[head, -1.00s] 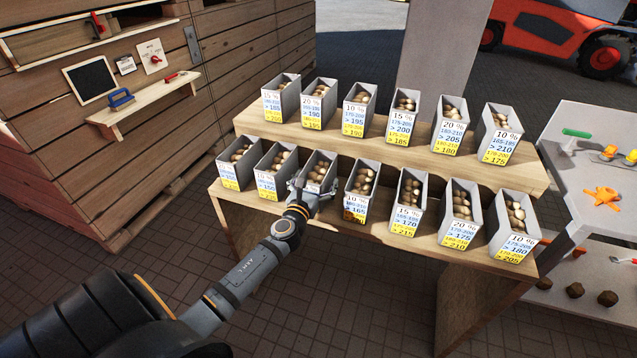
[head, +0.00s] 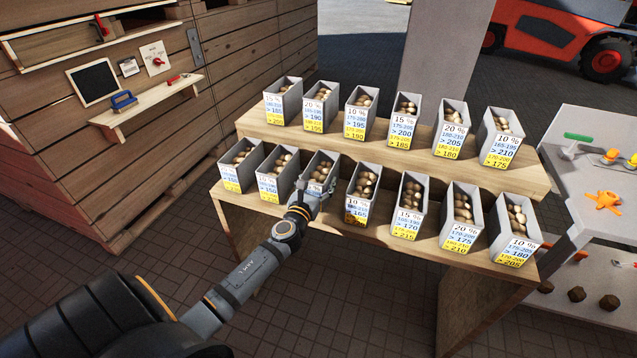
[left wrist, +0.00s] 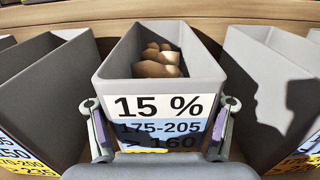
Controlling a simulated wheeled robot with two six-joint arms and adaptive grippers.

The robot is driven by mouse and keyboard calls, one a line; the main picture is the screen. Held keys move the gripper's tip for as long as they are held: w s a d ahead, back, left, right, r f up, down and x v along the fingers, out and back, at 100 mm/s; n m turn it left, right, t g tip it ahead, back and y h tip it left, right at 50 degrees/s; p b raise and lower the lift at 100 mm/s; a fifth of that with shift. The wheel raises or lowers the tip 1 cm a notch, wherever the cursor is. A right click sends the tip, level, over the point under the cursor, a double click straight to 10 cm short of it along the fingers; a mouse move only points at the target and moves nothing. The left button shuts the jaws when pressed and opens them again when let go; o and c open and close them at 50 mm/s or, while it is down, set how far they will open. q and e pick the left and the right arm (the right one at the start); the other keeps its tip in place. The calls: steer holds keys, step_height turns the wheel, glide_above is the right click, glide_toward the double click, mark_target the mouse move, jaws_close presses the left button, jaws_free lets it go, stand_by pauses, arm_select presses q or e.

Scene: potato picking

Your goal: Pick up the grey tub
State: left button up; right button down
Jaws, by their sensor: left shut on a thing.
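Several grey tubs with potatoes and printed labels stand in two rows on a wooden stand. My left gripper (head: 315,191) is at the front of the third tub from the left (head: 307,168) in the lower row. In the left wrist view this grey tub (left wrist: 160,88) reads "15 %" and "175-205", with potatoes (left wrist: 158,64) inside. The left gripper's fingers (left wrist: 160,118) are shut on the tub's front end, one at each side of the label. The tub stands upright in line with its neighbours; its base is hidden. My right gripper is not in view.
Neighbouring tubs (head: 277,176) and (head: 363,194) stand close on both sides, with narrow gaps. The upper shelf (head: 300,136) and its tubs are behind. A grey side table (head: 575,190) with tools is at the right. Wooden crates (head: 60,150) stand at the left.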

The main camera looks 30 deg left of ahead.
arm_select(q)
step_height(320, 180, up, 28)
steer(key=p, duration=0.9)
steer(key=shift+f, duration=0.2)
